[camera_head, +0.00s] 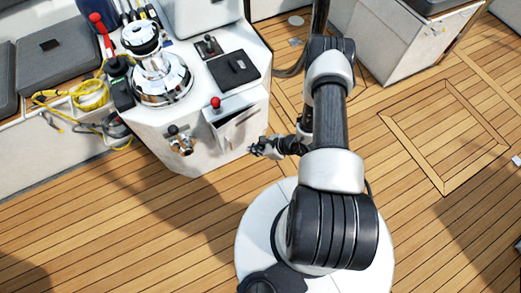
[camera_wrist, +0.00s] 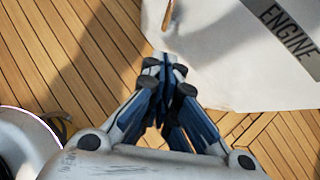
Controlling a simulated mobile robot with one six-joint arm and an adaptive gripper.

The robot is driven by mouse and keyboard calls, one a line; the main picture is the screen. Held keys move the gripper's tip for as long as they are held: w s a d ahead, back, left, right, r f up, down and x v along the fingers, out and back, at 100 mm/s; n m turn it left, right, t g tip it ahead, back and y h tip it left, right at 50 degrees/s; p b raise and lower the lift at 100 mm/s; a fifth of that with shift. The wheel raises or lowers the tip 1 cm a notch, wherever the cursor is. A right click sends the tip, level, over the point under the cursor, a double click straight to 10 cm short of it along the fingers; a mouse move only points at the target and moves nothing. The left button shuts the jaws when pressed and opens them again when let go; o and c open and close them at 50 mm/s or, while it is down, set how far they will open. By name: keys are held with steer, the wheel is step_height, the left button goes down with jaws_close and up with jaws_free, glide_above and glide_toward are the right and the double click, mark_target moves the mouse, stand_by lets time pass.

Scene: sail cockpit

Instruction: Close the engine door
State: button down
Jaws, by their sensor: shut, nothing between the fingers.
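The white engine door (camera_head: 232,130) is on the side of the white console and stands partly open, with a dark gap along its top. In the wrist view a white panel (camera_wrist: 225,65), with a dark label reading ENGINE (camera_wrist: 288,30), fills the upper right. My gripper (camera_head: 260,149) is to the right of the door and low beside it in the head view. In the wrist view its closed fingertips (camera_wrist: 165,68) appear at the panel's lower left edge, with nothing between them. I cannot tell whether they touch it.
A chrome winch (camera_head: 160,80) and a black panel (camera_head: 234,69) are on the console top. A coiled yellow rope (camera_head: 88,95) hangs at the left. The wooden deck (camera_head: 130,225) in front is clear.

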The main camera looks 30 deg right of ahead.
steer(key=w+a+f+b, duration=0.2)
steer(key=w+a, duration=0.2)
steer(key=shift+w+a+f, duration=0.15)
steer(key=shift+w+a, duration=0.05)
steer(key=shift+w, duration=0.05)
